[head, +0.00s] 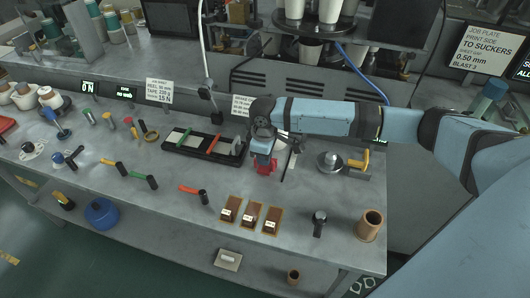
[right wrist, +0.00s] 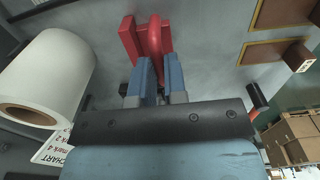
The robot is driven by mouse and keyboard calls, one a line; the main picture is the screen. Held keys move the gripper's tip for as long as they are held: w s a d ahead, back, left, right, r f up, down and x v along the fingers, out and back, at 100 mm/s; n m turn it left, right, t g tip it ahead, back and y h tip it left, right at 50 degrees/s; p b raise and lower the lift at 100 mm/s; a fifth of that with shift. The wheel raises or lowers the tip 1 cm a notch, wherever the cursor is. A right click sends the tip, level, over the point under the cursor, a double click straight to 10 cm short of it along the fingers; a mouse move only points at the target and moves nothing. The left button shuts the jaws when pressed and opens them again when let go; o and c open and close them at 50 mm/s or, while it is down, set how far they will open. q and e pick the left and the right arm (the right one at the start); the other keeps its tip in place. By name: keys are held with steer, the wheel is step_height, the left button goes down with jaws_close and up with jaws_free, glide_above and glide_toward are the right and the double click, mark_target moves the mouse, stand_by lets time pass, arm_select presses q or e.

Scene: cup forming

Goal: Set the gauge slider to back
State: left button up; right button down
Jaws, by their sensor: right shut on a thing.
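My right gripper (head: 265,154) reaches down to the worktop near its middle. Its blue fingers are shut on a red handle (head: 265,168). In the right wrist view the gripper (right wrist: 160,72) has the curved red handle (right wrist: 155,35) at its fingertips, with a red block beside it. I cannot tell for sure whether this red piece is the gauge slider. A long black-framed fixture (head: 190,153) with pale plates and red and green crossbars lies just left of the gripper. The gripper and arm hide part of the worktop behind them. My left gripper is not in view.
Three brown framed blocks (head: 249,216) lie in front of the gripper. A metal disc (head: 329,160) with a yellow handle beside it stands to the right. Several coloured-handled tools lie left. A large white roll (right wrist: 48,75) shows in the right wrist view.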

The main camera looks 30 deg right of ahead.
mark_target(264, 170)
steer(key=c, duration=1.2)
jaws_free()
steer(key=shift+s+a, duration=0.2)
steer(key=shift+a, duration=0.05)
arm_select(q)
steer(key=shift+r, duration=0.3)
arm_select(e)
steer(key=shift+o, duration=0.2)
step_height(264, 170, up, 14)
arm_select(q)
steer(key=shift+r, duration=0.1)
arm_select(e)
steer(key=shift+f, duration=0.1)
